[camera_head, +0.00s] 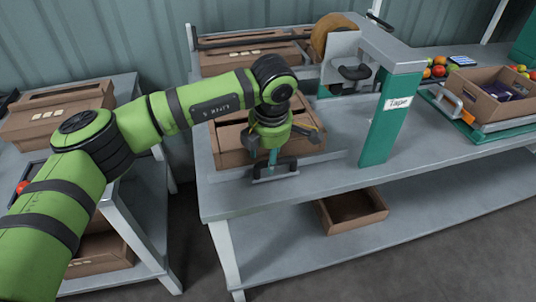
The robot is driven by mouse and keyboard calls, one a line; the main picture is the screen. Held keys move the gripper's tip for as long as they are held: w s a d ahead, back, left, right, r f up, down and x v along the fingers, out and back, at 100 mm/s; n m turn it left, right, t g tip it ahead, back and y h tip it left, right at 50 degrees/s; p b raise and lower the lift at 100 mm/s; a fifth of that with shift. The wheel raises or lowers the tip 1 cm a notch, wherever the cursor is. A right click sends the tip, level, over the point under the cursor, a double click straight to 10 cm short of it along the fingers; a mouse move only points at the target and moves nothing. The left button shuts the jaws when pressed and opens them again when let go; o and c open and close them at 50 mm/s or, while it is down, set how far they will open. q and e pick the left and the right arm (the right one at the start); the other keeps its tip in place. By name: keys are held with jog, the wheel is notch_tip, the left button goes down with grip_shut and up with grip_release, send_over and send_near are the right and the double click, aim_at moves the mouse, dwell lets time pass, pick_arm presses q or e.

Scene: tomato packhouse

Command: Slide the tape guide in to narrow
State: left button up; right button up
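My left gripper (279,143) comes down from the left over the near side of the tape bench. Its dark fingers look spread apart, and I see nothing held between them. Just below it is the near tape guide's black handle (275,172), on a grey rail along the bench's near edge. A small teal post stands between the gripper and the handle. I cannot tell whether the gripper touches it. An open brown carton (232,150) sits right behind the guide, partly hidden by my gripper. My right gripper is out of view.
The taping machine's green post (390,122) with the "Tape" sign stands right of the carton, with a brown tape roll (333,34) behind. A carton (492,94) stands on a scale at right. Another carton (352,209) lies on the lower shelf. A side table holding cartons (62,112) is at left.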

pick_arm(q)
jog(key=shift+s, duration=0.1)
jog(key=shift+r, duration=0.25)
jog(key=v, duration=1.1)
jog(key=shift+r, duration=0.25)
jog(key=shift+s+f, duration=0.1)
